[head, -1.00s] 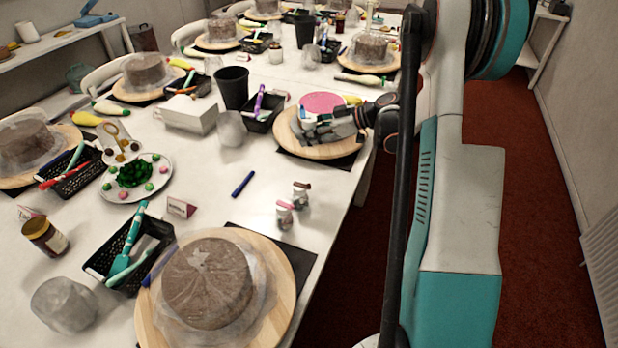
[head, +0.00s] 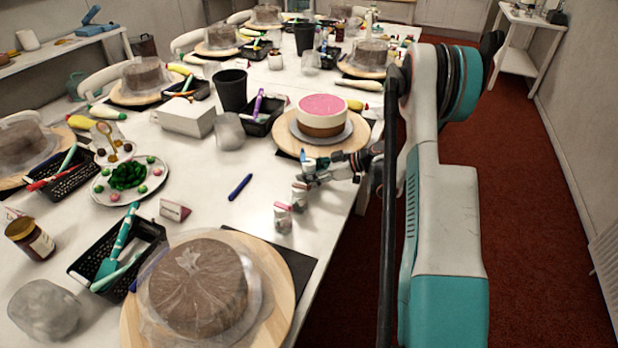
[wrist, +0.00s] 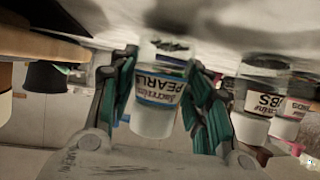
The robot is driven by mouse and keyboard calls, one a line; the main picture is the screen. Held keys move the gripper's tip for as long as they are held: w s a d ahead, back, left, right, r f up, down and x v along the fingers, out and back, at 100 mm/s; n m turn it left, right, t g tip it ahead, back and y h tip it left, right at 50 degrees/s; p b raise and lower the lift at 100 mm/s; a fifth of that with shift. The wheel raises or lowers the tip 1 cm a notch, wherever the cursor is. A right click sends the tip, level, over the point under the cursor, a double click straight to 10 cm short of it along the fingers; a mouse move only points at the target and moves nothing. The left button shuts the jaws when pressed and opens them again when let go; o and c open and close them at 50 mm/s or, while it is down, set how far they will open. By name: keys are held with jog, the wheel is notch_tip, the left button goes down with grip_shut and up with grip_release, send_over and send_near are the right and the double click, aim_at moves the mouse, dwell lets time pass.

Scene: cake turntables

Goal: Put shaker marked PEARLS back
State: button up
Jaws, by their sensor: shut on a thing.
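The shaker marked PEARLS (wrist: 158,88) is between my gripper's fingers in the wrist view, which shows the scene upside down. It has a pale label with a blue band and a white end. My gripper (wrist: 160,95) is shut on it; the teal finger pads are on both sides. In the head view my gripper (head: 310,172) is low by the table's right edge, just beyond two standing shakers (head: 283,217) (head: 299,196). These two also show at the right of the wrist view (wrist: 262,98). I cannot tell whether the held shaker touches the table.
A pink-topped cake (head: 322,112) stands on a turntable (head: 358,140) just beyond my gripper. A wrapped cake (head: 200,285) on a round board is in front. A blue pen (head: 240,187) and a small name card (head: 174,211) lie left of the shakers. Table between is clear.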

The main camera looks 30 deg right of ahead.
jog(key=shift+f, duration=0.25)
jog(key=o, duration=1.3)
jog(key=shift+s+d+r, duration=0.15)
jog(key=shift+r, duration=0.05)
jog(key=p+v, duration=0.4)
jog(key=v, duration=0.7)
jog(key=shift+s+d+r, duration=0.1)
jog(key=shift+s, duration=0.15)
